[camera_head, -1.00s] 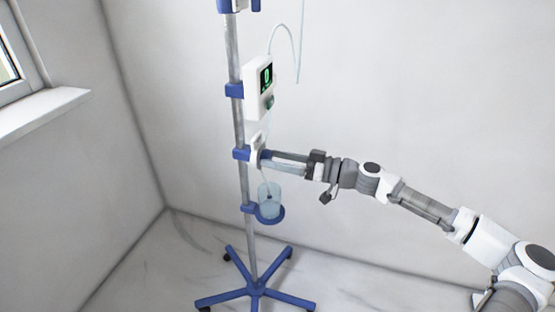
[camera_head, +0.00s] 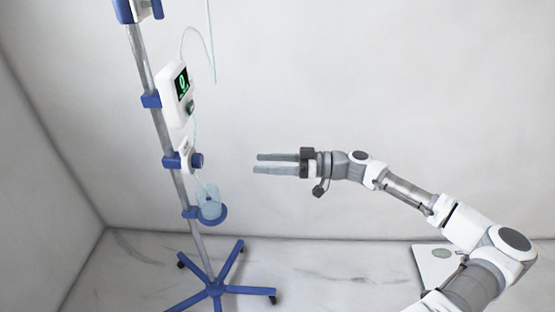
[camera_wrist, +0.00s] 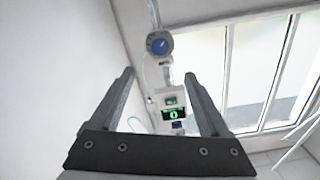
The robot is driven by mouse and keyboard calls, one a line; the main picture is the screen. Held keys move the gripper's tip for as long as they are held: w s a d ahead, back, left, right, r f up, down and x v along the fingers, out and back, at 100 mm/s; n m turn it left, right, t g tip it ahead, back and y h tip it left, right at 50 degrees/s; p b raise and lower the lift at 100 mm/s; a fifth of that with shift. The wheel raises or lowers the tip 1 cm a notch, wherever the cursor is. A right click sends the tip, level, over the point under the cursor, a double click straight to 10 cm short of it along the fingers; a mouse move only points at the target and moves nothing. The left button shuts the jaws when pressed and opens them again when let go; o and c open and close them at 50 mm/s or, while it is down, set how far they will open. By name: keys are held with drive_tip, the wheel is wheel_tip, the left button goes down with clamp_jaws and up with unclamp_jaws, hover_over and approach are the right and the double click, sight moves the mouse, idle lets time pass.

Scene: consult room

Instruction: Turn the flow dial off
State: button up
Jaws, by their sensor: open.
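The flow dial (camera_head: 196,160) is a small blue knob on a white plate clamped to the pole of an IV stand.
A clear cup in a blue ring holder (camera_head: 212,211) sits below the dial. Thin tubing (camera_head: 206,42) loops beside the pump box. The stand's blue wheeled base (camera_head: 216,289) spreads over the floor. A window (camera_wrist: 262,70) shows in the wrist view. The air between gripper and stand is clear.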

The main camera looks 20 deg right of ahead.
drive_tip(key=shift+v, duration=1.45)
drive_tip(key=shift+a, duration=0.1)
